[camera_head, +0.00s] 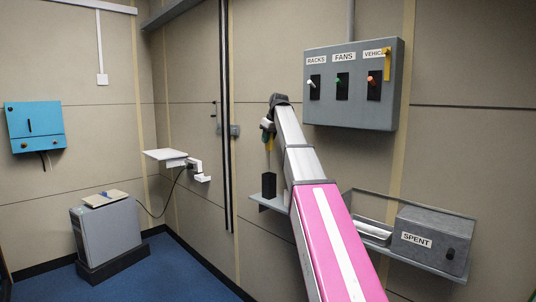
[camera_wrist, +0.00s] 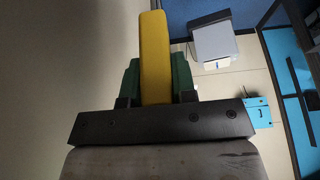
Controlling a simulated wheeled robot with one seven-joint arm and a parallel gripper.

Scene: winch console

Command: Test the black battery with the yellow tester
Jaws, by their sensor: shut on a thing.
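My gripper (camera_head: 267,132) is at the end of my raised arm, over the left end of the wall shelf. In the wrist view my gripper (camera_wrist: 155,82) has its green fingers shut on the yellow tester (camera_wrist: 155,45), a long yellow bar standing out between them. In the head view the tester (camera_head: 269,145) is small and points down below the fingers. The black battery (camera_head: 269,186) stands upright on the shelf's left end, below the tester, with a gap seeming to show between them. The battery is not seen in the wrist view.
The shelf (camera_head: 428,265) also bears a light tray (camera_head: 373,232) and a grey box (camera_head: 436,240) marked SPENT. A grey switch box (camera_head: 325,100) with a yellow bar (camera_head: 387,64) hangs above. A small white wall shelf (camera_head: 165,155) is to the left.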

